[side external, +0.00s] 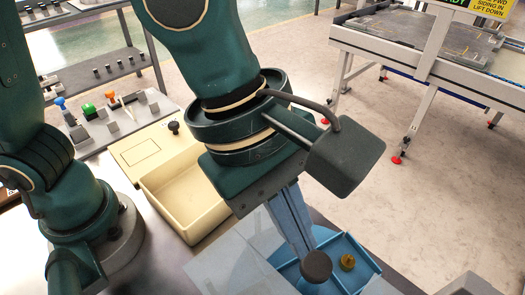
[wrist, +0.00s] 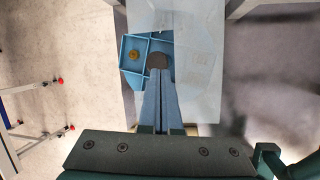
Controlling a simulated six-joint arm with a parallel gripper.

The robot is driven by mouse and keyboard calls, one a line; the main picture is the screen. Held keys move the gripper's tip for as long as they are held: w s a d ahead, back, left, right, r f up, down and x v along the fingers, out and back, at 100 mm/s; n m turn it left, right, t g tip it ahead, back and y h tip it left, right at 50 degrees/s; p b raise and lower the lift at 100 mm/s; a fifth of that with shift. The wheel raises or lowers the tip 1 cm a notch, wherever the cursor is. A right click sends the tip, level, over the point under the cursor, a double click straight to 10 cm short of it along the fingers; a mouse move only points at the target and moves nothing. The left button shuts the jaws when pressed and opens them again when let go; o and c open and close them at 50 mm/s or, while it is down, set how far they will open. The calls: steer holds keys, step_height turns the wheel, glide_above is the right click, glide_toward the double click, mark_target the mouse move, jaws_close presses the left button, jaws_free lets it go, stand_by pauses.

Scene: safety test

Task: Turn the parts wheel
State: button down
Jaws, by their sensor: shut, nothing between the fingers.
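The parts wheel shows as a blue compartmented tray (side external: 366,271) under a pale cover (side external: 225,270), low in the side view. It also shows in the wrist view (wrist: 126,76), at the top middle. A dark round knob (side external: 316,266) stands beside the exposed compartments. A small brass-coloured part (side external: 347,262) lies in one compartment. My gripper (side external: 304,250) has pale blue fingers, shut and empty, pointing down at the knob. In the wrist view the fingertips (wrist: 158,74) overlap the knob's near edge (wrist: 159,61). I cannot tell whether they touch it.
A cream open bin (side external: 160,205) and a cream lid-like panel with a black knob (side external: 135,150) lie left of my gripper. A rack with coloured pieces (side external: 88,112) is behind them. A framed bench (side external: 430,55) stands far right, with open floor between.

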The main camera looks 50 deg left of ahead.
steer(key=m, duration=0.5)
steer(key=w+m, duration=0.1)
steer(key=m, duration=0.3)
steer(key=d+m, duration=0.1)
steer(key=m, duration=0.4)
steer(key=shift+w+r+m+g, duration=0.25)
steer(key=shift+r+m+g, duration=0.05)
steer(key=shift+r+g, duration=0.1)
steer(key=m, duration=0.2)
steer(key=w+m, duration=0.1)
steer(key=m, duration=0.1)
steer(key=w+m, duration=0.1)
steer(key=m, duration=0.4)
steer(key=m+g, duration=0.2)
steer(key=m, duration=1.2)
glide_above(345, 249)
steer(key=s+a, duration=0.2)
steer(key=a, duration=0.1)
steer(key=f, duration=0.2)
steer(key=w+a+f, duration=0.1)
steer(key=w+f, duration=0.1)
steer(key=w, duration=0.1)
steer(key=shift+n, duration=0.3)
steer(key=x, duration=1)
steer(key=shift+w+a+f, duration=0.1)
steer(key=shift+a, duration=0.1)
